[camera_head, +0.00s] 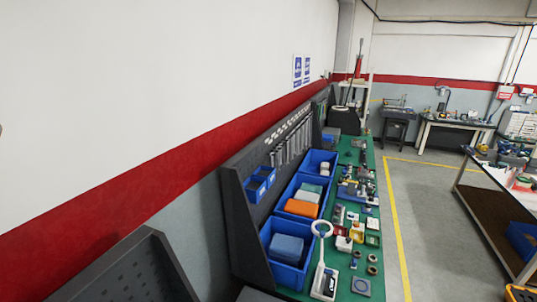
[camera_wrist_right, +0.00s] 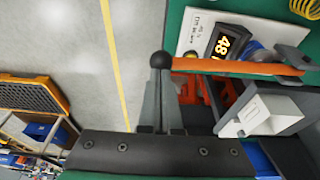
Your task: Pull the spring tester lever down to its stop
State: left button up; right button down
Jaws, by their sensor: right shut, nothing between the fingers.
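In the right wrist view an orange lever (camera_wrist_right: 235,66) runs across the upper right, roughly level in the picture. A black ball knob (camera_wrist_right: 161,60) sits at its left end. My right gripper (camera_wrist_right: 158,78) is shut and empty, with its grey fingertips at the knob's lower edge in the picture. I cannot tell whether they touch it. A display reading 48 (camera_wrist_right: 230,42) stands on a pale base plate (camera_wrist_right: 193,38) beside the lever. I cannot make out the lever in the head view. My left gripper is in neither view.
A yellow coil (camera_wrist_right: 306,8) lies on the green surface, and a white block (camera_wrist_right: 262,116) is near the lever. The head view shows a green bench (camera_head: 374,282) with blue bins (camera_head: 287,272) and small parts. Open floor (camera_head: 425,230) lies right of it.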

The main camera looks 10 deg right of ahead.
jog(key=w+d+p+v, duration=0.1)
jog(key=p+v, duration=0.5)
jog(key=v, duration=0.1)
jog(key=shift+w+r, duration=0.2)
jog(key=shift+r, duration=0.15)
jog(key=shift+a, duration=0.15)
